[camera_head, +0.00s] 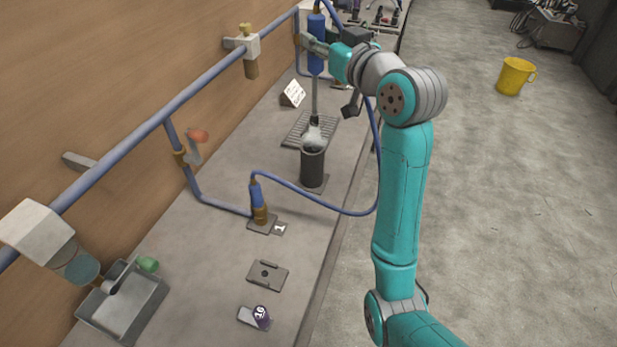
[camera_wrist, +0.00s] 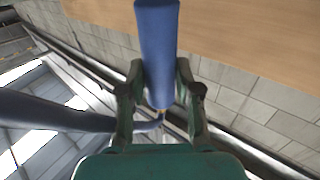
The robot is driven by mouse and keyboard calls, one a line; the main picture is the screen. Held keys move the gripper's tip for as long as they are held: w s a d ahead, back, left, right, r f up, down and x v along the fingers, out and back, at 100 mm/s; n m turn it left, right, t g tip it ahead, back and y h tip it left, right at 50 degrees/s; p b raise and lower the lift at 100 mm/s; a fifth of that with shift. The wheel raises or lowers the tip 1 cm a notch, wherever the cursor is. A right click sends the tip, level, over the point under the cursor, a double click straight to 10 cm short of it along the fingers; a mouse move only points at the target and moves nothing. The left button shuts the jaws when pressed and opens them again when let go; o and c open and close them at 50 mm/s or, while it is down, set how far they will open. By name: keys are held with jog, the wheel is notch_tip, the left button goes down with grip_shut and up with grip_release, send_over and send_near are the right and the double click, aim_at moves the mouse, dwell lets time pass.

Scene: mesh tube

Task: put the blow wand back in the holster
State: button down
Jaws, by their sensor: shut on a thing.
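The blow wand (camera_head: 316,58) has a blue handle and a thin grey tube pointing straight down. My gripper (camera_head: 314,46) is shut on the blue handle. In the wrist view the handle (camera_wrist: 157,45) stands between the two fingers of my gripper (camera_wrist: 160,95). A pale rounded piece (camera_head: 313,136) shows at the tube's lower end, over the holster mouth. I cannot tell whether the tip is inside the holster. A blue hose (camera_head: 325,206) loops from the wand side to a bench fitting.
The bench (camera_head: 225,175) carries a hose fitting (camera_head: 258,205), a drain grate (camera_head: 296,131), a small plate (camera_head: 267,274) and a grey tray (camera_head: 122,300). A blue pipe (camera_head: 150,140) runs along the wall. A yellow bucket (camera_head: 513,77) stands on the open floor at right.

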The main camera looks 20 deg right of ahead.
jog(key=f, duration=1.7)
jog(key=shift+s+a+f, duration=0.2)
jog(key=shift+a+f, duration=0.1)
jog(key=shift+a, duration=0.05)
jog(key=shift+f, duration=0.1)
jog(key=c, duration=0.8)
grip_release()
send_near(313, 119)
jog(key=v, duration=0.3)
jog(key=shift+d, duration=0.15)
